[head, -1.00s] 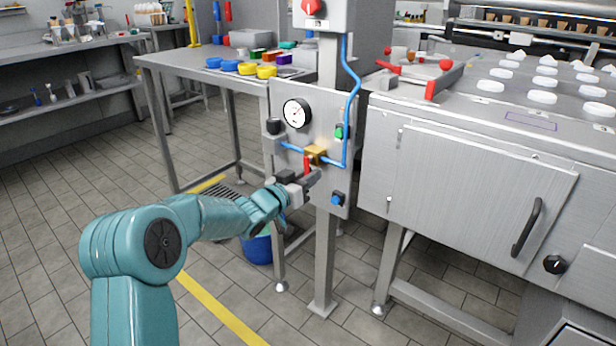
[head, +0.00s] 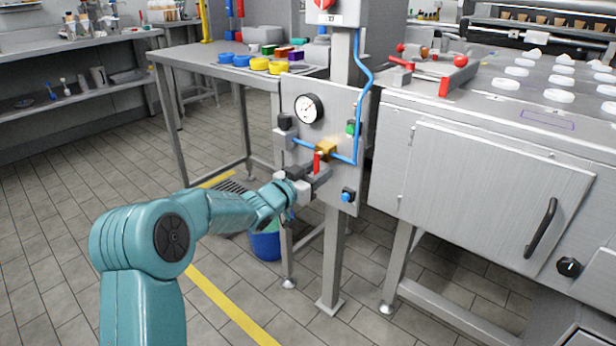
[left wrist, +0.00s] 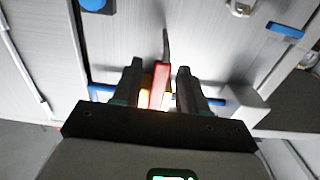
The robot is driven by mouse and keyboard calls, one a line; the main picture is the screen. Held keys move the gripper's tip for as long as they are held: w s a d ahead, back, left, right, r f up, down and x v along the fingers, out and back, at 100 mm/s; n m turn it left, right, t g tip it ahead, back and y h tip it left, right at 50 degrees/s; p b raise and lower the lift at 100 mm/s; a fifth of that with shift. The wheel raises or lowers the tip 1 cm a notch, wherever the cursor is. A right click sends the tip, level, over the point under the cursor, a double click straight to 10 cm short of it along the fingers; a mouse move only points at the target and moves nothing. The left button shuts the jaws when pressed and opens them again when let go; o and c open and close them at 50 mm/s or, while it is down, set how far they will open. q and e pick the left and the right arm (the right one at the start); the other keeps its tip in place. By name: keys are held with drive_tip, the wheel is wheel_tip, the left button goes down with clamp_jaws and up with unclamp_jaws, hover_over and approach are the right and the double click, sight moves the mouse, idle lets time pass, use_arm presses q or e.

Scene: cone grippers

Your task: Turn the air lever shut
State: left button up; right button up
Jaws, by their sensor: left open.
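The red air lever (head: 317,162) hangs down from a brass valve (head: 326,149) on the grey panel (head: 340,103), in line with a blue air hose (head: 344,159). My left gripper (head: 320,176) is at the lever, in front of the panel. In the left wrist view the red lever (left wrist: 159,85) stands between the two dark fingers of my left gripper (left wrist: 156,72), with a gap on each side. The fingers are open. The brass valve is mostly hidden there behind the gripper. My right gripper is not in view.
The panel also carries a gauge (head: 309,108), a green button (head: 352,128) and a blue knob (head: 347,195). A steel cabinet (head: 480,190) stands close on the right. A blue bucket (head: 265,246) is on the floor below.

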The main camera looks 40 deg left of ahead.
use_arm(q)
drive_tip(key=s+a+p, duration=0.1)
drive_tip(key=s+p, duration=0.2)
drive_tip(key=s, duration=1.3)
drive_tip(key=shift+a, duration=0.15)
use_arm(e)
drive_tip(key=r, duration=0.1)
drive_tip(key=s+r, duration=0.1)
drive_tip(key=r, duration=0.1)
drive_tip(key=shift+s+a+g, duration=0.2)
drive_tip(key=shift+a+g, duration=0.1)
